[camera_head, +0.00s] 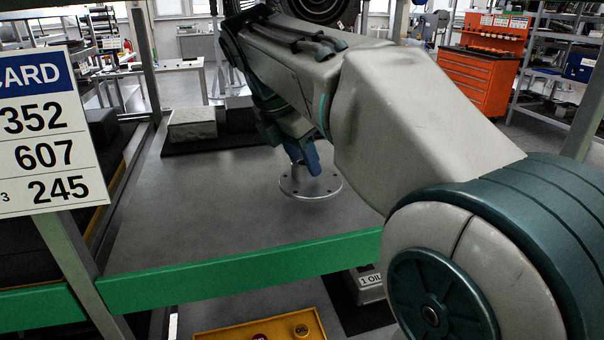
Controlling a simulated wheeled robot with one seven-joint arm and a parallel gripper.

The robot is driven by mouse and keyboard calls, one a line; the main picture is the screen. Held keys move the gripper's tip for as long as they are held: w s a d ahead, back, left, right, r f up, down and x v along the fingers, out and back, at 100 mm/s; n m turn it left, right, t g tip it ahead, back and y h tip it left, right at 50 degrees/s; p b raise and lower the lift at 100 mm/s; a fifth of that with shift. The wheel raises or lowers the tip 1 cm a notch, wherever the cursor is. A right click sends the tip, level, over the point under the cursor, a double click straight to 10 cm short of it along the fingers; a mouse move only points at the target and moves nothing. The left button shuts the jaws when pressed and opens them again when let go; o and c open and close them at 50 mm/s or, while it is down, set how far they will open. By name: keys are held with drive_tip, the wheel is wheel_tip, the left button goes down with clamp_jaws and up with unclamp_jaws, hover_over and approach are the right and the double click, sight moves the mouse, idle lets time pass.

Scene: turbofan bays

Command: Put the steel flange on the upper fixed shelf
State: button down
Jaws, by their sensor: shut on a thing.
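The steel flange (325,187) is a round grey disc with bolt holes and a raised hub. It is at or just above the grey shelf (215,225) with the green front edge, right of the picture's middle. My gripper (308,165) is over the flange and shut on its hub, with the blue fingers pointing down. Whether the flange's underside touches the shelf I cannot tell. My arm crosses the right half of the view and hides the shelf's right part.
A grey box (192,124) and a dark block sit on a dark mat at the shelf's back. A card with numbers (45,130) hangs at the left by a post. Below the green edge are a yellow tray (225,332) and a labelled box (368,285). The shelf's front left is clear.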

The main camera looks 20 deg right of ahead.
sight(297, 164)
drive_tip(key=shift+f+b, duration=0.35)
drive_tip(key=shift+f, duration=1.2)
drive_tip(key=shift+f, duration=0.1)
drive_tip(key=c, duration=0.9)
unclamp_jaws()
drive_tip(key=shift+a+f, duration=0.1)
drive_tip(key=p+v, duration=0.1)
drive_tip(key=v, duration=0.4)
drive_tip(key=shift+r, duration=0.2)
drive_tip(key=s+a, duration=0.1)
drive_tip(key=a, duration=0.2)
drive_tip(key=s+a, duration=0.2)
drive_tip(key=a, duration=0.2)
drive_tip(key=s+a, duration=0.1)
drive_tip(key=a, duration=0.3)
drive_tip(key=shift+s+a+f, duration=0.1)
drive_tip(key=shift+s, duration=0.25)
